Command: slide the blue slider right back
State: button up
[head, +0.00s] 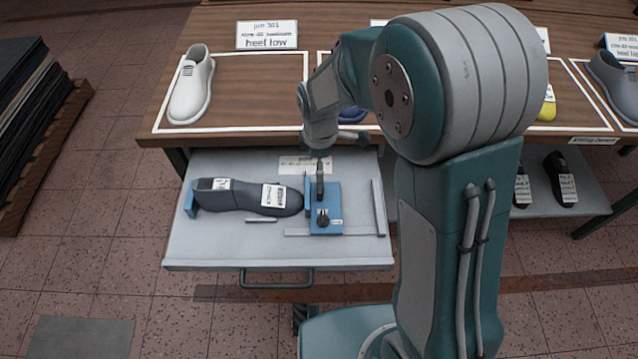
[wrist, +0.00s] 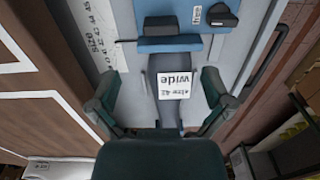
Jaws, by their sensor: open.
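The blue slider (head: 326,222) sits on the grey tray, right of the shoe last, with a dark upright post and a black knob (head: 322,217) on it. In the wrist view the blue slider (wrist: 169,44) lies crosswise near the top. My gripper (head: 322,148) is above the tray near the slider. In the wrist view my gripper (wrist: 156,88) is open and empty.
The grey tray (head: 225,250) has a front handle (head: 277,279). A thin rail runs right of the slider, with a low bar (head: 378,208) at the tray's right side. Behind stands a wooden table (head: 250,70) with a white shoe (head: 191,85) and label cards.

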aim_at(319, 186)
notch_tip(319, 186, down, 10)
jog(key=shift+r, duration=0.2)
jog(key=shift+c, duration=0.3)
